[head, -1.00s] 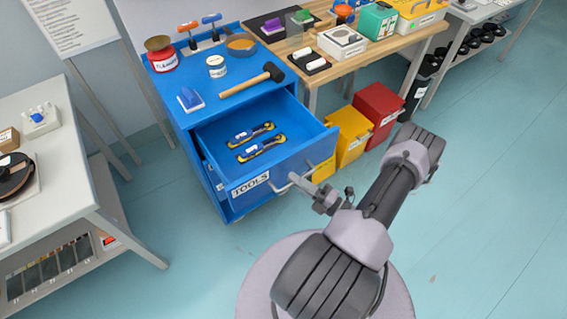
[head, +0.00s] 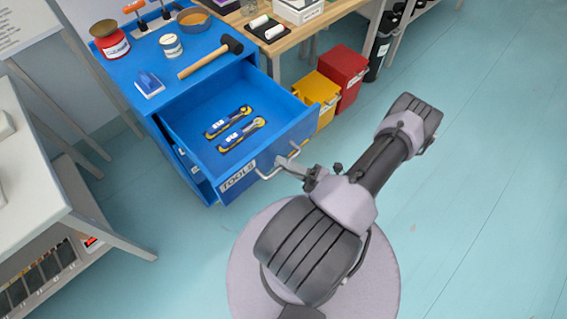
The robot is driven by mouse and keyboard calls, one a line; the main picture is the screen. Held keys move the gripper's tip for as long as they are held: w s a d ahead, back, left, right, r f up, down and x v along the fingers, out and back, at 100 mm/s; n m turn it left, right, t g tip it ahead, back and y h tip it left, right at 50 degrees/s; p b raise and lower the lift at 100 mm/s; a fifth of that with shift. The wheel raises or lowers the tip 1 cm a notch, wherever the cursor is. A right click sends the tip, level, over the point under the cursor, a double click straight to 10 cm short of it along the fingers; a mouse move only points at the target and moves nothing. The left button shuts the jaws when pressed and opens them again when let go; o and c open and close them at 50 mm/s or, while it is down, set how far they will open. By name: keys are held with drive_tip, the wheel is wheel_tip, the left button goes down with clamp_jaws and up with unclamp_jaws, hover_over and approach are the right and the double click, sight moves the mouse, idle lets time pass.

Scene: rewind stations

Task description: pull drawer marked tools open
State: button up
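The blue drawer with the TOOLS label (head: 238,176) stands well out of the blue cabinet (head: 205,85). Its inside shows from above, with two blue-and-yellow tools (head: 236,128) lying in dark cutouts on the floor of the drawer. A pale bar handle (head: 266,175) runs along the drawer front. My gripper (head: 290,163) is at the right part of this handle and appears shut on it. The fingertips are small and partly merge with the handle.
A mallet (head: 212,58), a red jar (head: 110,40) and other items stand on the cabinet top. Yellow (head: 318,93) and red (head: 343,75) bins stand right of the drawer. A grey table (head: 30,170) is at the left. The floor at the right is clear.

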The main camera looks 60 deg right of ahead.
drive_tip(key=shift+o, duration=0.8)
drive_tip(key=v, duration=1.7)
drive_tip(key=shift+s, duration=0.2)
drive_tip(key=shift+d, duration=0.1)
